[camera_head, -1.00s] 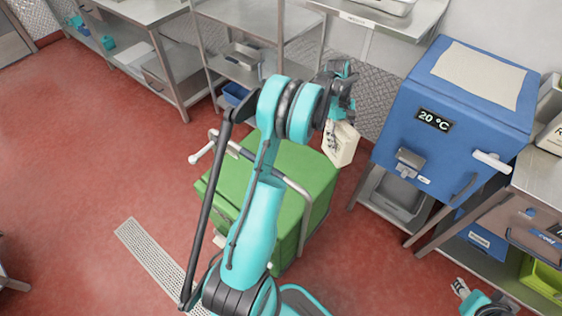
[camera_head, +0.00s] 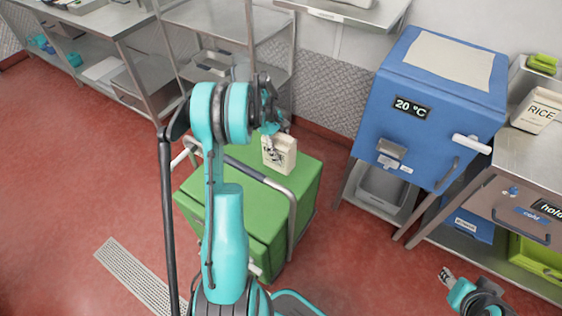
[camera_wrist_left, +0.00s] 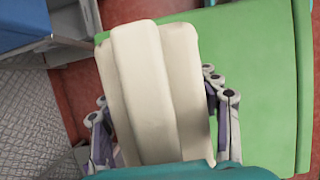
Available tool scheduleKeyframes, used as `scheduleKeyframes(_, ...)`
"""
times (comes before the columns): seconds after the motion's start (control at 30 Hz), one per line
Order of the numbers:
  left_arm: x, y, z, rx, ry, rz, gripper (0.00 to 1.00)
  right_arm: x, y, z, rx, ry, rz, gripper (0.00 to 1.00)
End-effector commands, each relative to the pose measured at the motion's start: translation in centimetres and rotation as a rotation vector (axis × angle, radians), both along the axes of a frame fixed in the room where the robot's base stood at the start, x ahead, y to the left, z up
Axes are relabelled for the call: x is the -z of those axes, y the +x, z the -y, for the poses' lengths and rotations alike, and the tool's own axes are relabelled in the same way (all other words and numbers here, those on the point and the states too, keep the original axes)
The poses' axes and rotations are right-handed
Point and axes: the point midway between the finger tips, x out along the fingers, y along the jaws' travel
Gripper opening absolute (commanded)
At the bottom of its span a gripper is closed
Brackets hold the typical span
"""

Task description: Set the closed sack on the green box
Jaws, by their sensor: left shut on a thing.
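The closed cream sack (camera_head: 279,154) is upright over the far part of the green box (camera_head: 243,200); I cannot tell whether its base touches the lid. My left gripper (camera_head: 270,128) is shut on the sack from above. In the left wrist view the sack (camera_wrist_left: 153,90) fills the middle, with the fingers of my left gripper (camera_wrist_left: 163,115) on both sides and the green lid (camera_wrist_left: 258,80) behind it. My right gripper (camera_head: 446,274) is at the lower right, empty and far from the box; its finger opening is too small to judge.
A blue unit (camera_head: 440,110) marked 20 °C stands right of the box. A sack marked RICE (camera_head: 536,112) sits on the steel counter at the right. Grey metal rails curve around the box. Steel shelves (camera_head: 215,70) line the back, and red floor is clear at left.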

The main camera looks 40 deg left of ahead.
Motion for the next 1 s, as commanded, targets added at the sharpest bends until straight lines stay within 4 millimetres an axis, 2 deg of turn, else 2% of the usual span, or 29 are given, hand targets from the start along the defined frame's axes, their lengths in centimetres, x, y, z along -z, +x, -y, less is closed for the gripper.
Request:
scheduleKeyframes(0.17,0.6,-0.6,-0.2,0.000,-0.001,0.000,0.01,0.3,0.0,0.0,0.000,0.000,0.000,0.39)
scheduleKeyframes(0.47,4.3,-0.5,-0.2,0.000,-0.001,0.000,0.01,2.1,0.0,0.0,0.000,0.000,0.000,0.39)
scheduleKeyframes(0.83,4.5,-0.5,-0.2,0.000,-0.001,-0.001,0.01,2.2,0.0,0.0,0.000,0.000,0.000,0.39)
scheduleKeyframes(0.87,4.6,-0.5,-0.2,0.000,0.000,-0.001,0.64,2.3,0.0,0.0,0.000,0.000,0.000,0.39)
scheduleKeyframes(0.93,4.5,-0.5,-0.2,0.000,0.000,-0.001,0.82,2.2,0.0,0.0,0.000,0.000,0.000,0.39)
scheduleKeyframes(1.0,4.5,-0.5,-0.2,0.000,0.000,-0.001,0.82,2.2,0.0,0.0,0.000,0.000,0.000,0.39)
